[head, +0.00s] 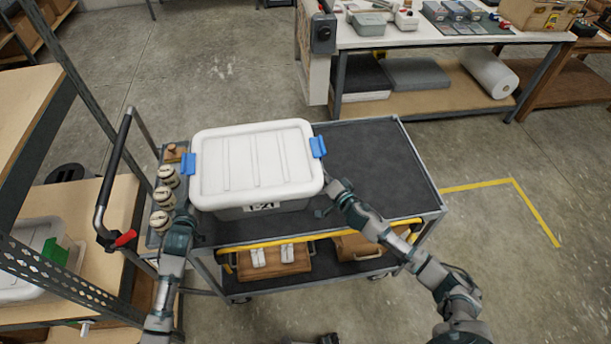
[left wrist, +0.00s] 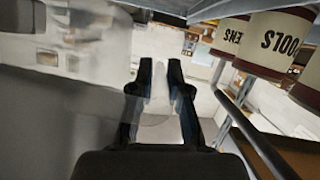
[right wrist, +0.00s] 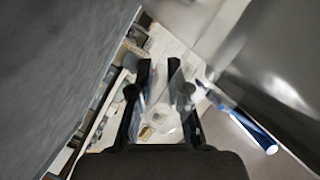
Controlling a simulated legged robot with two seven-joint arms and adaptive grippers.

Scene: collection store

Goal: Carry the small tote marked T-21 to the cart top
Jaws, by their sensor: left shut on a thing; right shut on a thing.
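The small tote (head: 256,165) has a white lid, blue side latches and a grey translucent body. Its dark-on-white front label (head: 264,207) is too small to read surely. The tote is over the left and middle part of the dark cart top (head: 382,165); I cannot tell whether it rests there or hangs just above. My left gripper (head: 187,212) is shut on the tote's left side; its fingers (left wrist: 160,85) close on a clear edge. My right gripper (head: 326,205) is shut on the tote's right side, and its fingers (right wrist: 160,90) straddle a clear edge too.
Several labelled cans (head: 163,197) stand close left of the tote, beside the cart handle (head: 112,185). Brown cases (head: 272,262) lie on the lower shelf. Another tote (head: 38,258) with a green latch sits at left. A workbench (head: 420,35) stands behind. The cart top's right part is clear.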

